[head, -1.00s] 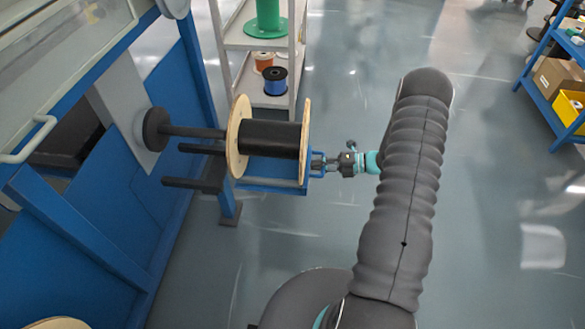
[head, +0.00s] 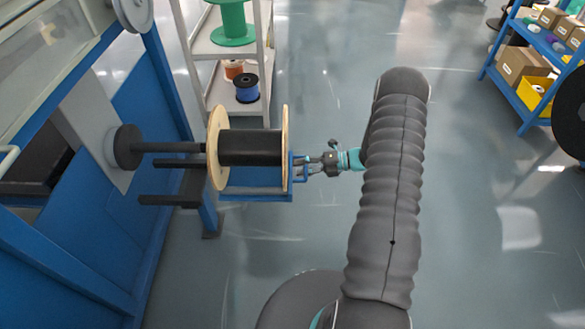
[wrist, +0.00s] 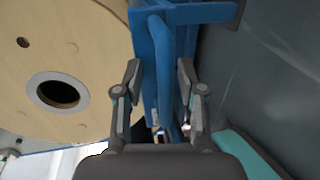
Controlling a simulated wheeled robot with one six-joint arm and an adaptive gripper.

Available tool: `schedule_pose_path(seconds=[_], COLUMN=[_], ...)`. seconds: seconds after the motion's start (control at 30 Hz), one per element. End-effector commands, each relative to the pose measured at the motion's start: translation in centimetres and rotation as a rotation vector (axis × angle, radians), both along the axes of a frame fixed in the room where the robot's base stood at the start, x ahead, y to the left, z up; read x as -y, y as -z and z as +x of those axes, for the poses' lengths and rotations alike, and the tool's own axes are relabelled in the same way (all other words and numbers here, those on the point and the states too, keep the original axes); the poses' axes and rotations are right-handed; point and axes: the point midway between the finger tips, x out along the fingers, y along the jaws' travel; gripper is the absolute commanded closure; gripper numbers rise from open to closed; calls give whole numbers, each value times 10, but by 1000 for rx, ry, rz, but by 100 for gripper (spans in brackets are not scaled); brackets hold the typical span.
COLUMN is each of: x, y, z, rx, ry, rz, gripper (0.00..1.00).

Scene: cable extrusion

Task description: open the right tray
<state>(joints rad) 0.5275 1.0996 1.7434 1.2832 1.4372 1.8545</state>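The tray (head: 255,196) is blue. It sits under a black-cored wooden spool (head: 252,147) on the blue machine's right side. A blue upright handle (head: 298,167) stands at its right end. My gripper (head: 314,162) is at this handle, reaching in from the right. In the wrist view, the blue handle bar (wrist: 164,65) runs between the two fingers of my gripper (wrist: 160,78). Narrow gaps seem to show beside the bar, and I cannot tell whether the fingers press on it. The spool's wooden flange (wrist: 45,55) is close to the left finger. The tray's inside is hidden.
The blue machine (head: 110,190) fills the left side, with dark rods (head: 170,163) jutting right. A grey rack (head: 215,85) with spools stands behind. A blue shelf (head: 530,35) and a large black reel (head: 570,115) are at right. The floor (head: 480,230) right of my arm is clear.

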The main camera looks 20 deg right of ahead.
Motion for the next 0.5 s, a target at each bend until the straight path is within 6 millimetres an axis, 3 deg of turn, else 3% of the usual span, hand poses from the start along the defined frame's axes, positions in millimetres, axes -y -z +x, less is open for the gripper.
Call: schedule_pose_path(seconds=[0.27, 0.5], x=[10, 49], y=[0, -9], z=[-3, -13], rx=[-3, -1], ry=[7, 8], rz=[0, -1], gripper=[61, 61])
